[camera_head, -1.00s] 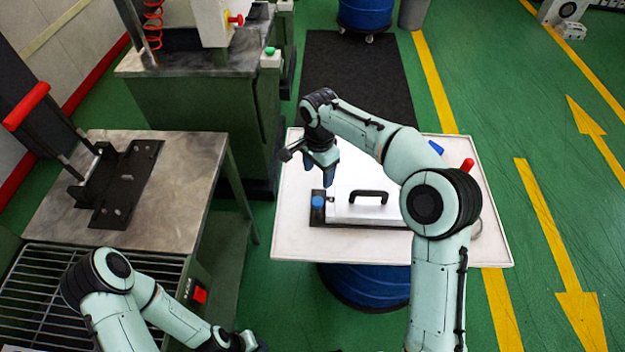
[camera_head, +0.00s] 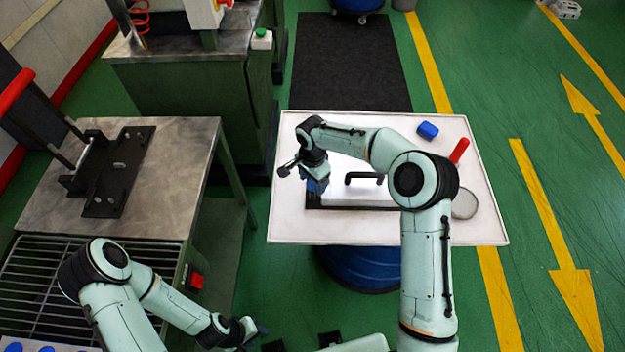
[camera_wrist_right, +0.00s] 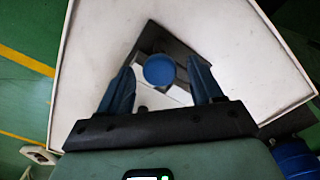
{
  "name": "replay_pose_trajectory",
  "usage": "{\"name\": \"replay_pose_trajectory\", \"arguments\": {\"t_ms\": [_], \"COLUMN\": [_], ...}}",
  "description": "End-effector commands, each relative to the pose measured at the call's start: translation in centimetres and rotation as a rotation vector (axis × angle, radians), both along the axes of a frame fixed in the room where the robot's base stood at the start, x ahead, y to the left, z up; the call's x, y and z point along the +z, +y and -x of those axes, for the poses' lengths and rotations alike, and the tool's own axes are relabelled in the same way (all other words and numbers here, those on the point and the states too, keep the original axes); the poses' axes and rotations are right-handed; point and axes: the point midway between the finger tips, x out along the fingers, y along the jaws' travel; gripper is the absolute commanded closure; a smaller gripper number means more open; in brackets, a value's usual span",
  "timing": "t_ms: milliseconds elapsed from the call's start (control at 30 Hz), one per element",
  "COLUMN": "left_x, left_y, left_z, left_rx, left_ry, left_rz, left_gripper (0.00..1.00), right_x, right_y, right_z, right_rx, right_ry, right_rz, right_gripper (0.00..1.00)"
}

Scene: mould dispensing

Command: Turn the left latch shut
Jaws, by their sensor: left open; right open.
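The mould (camera_head: 345,196) lies on the white tabletop (camera_head: 290,225), with a black handle (camera_head: 364,178) on its bright plate and a dark frame along its edge. The left latch is a round blue knob (camera_wrist_right: 159,70) at the mould's corner in the right wrist view. In the head view my right gripper hides it. My right gripper (camera_head: 318,186) points down over that corner. In the wrist view its open fingers stand on either side of the blue knob; I cannot tell whether they touch it. My left gripper (camera_head: 262,330) is low near the bottom edge, open and away from the mould.
A blue block (camera_head: 427,130), a red-handled tool (camera_head: 459,151) and a round grey disc (camera_head: 464,203) lie on the tabletop's right side. A metal bench (camera_head: 170,180) with a black fixture (camera_head: 112,173) stands at left. The table's near left corner is clear.

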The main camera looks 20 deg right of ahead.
Motion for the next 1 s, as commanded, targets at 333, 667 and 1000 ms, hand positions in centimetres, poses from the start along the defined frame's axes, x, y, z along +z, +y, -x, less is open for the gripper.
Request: {"name": "replay_pose_trajectory", "arguments": {"t_ms": [333, 667, 1000], "left_x": [0.0, -0.1, -1.6], "left_y": [0.0, 0.0, 0.0], "left_z": [0.0, 0.1, 1.1], "left_rx": [0.0, 0.0, 0.0], "left_ry": [0.0, 0.001, 0.012], "left_rz": [0.0, 0.0, 0.0], "left_gripper": [0.57, 0.57, 0.57], "right_x": [-0.1, -0.1, -0.2], "right_y": [0.0, 0.0, 0.1], "right_z": [0.0, 0.0, 0.0], "right_rx": [0.0, -0.012, -0.168], "right_ry": [0.001, 0.0, -0.001], "right_rz": [0.0, 0.0, 0.0], "right_gripper": [0.64, 0.91, 0.91]}}
